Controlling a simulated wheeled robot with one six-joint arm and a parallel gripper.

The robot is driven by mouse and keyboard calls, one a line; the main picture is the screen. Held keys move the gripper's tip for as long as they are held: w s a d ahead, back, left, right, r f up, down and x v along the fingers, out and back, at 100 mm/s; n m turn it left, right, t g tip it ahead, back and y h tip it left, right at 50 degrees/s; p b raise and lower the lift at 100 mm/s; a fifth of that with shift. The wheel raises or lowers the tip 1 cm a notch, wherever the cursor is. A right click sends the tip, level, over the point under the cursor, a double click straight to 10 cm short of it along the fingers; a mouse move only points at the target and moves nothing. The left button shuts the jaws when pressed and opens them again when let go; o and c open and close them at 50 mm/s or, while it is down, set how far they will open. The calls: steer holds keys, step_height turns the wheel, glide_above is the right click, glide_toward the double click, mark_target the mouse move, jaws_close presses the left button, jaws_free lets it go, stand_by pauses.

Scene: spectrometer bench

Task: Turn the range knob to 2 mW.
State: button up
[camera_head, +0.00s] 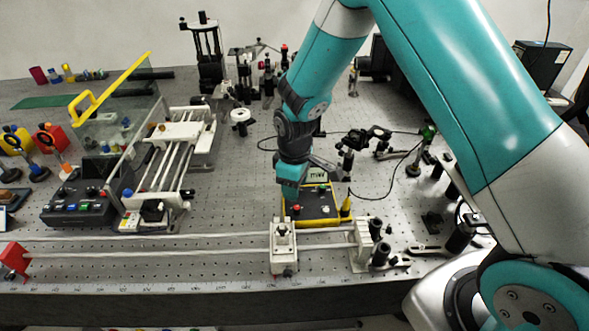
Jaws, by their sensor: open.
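The power meter (322,211) is a dark box with a yellow edge, and it lies on the bench just right of my gripper. Its small pale green display (317,175) shows dark lettering, too small to read fully. My gripper (291,197) points down at the meter's left side, in front of part of it. It is open, but its fingertips are hard to make out. No range knob can be told apart; my gripper and wrist may hide it, so its setting cannot be read.
A white rail carriage (284,247) stands close in front. Post-mounted optics (348,150) and a cable are behind right. A control box (78,207) and a clear shield with a yellow handle are left.

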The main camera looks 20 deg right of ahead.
step_height(320, 180, up, 17)
steer(key=b, duration=0.2)
steer(key=shift+b, duration=0.3)
steer(key=s+a+r+m+y, duration=0.1)
steer(key=s+a+r+y, duration=0.1)
steer(key=s, duration=1)
steer(key=s+a+r+m+y, duration=0.1)
steer(key=s+a+r+y, duration=0.1)
steer(key=s, duration=1)
steer(key=shift+s+a+r, duration=0.4)
steer(key=shift+r, duration=0.2)
